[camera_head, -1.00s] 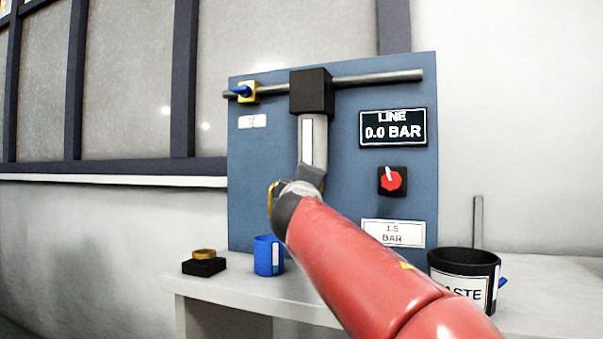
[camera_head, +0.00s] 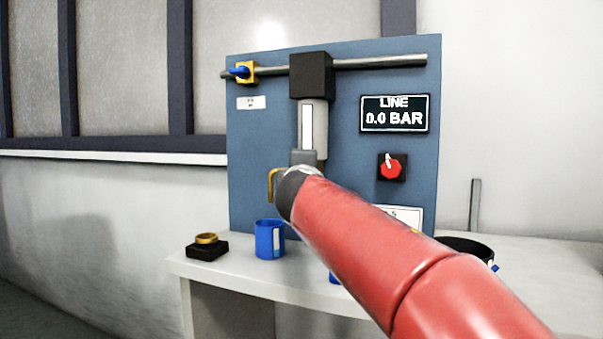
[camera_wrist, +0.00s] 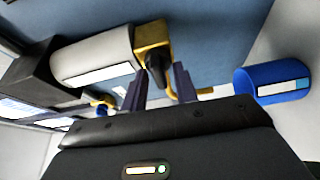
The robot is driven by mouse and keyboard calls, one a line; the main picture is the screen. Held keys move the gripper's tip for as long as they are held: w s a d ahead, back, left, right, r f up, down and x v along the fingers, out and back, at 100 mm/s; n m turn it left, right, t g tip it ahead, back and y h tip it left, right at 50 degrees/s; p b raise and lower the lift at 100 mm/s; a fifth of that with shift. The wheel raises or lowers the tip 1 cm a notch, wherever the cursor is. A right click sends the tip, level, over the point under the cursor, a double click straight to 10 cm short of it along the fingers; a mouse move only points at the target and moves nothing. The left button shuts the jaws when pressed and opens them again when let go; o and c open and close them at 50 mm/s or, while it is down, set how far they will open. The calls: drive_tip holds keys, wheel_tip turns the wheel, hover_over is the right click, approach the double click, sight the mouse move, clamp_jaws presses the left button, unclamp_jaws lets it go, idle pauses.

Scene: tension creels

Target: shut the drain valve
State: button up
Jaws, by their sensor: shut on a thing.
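The drain valve is a brass block (camera_wrist: 153,36) with a black handle (camera_wrist: 157,70) under the white filter bowl (camera_wrist: 95,58) in the wrist view. My gripper (camera_wrist: 160,82) has its two dark fingers on either side of that handle and is shut on it. In the head view the grey bowl (camera_head: 313,128) hangs from a black head on the pipe, and a bent brass spout (camera_head: 271,184) shows at its lower left. There my arm's end hides the valve body and handle. The handle's exact angle is hard to tell.
A blue cup (camera_head: 270,240) stands on the white bench (camera_head: 225,279) below the spout. A brass ring on a black block (camera_head: 207,250) is at the left. A red knob (camera_head: 391,167) and a display (camera_head: 394,114) reading 0.0 BAR are right. A black pot (camera_head: 470,246) is partly hidden.

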drive_tip(key=o, duration=0.6)
drive_tip(key=s+b, duration=0.1)
drive_tip(key=s, duration=0.3)
drive_tip(key=s+b, duration=0.1)
drive_tip(key=s, duration=0.2)
drive_tip(key=shift+s+d+f, duration=0.15)
drive_tip(key=shift+s, duration=0.25)
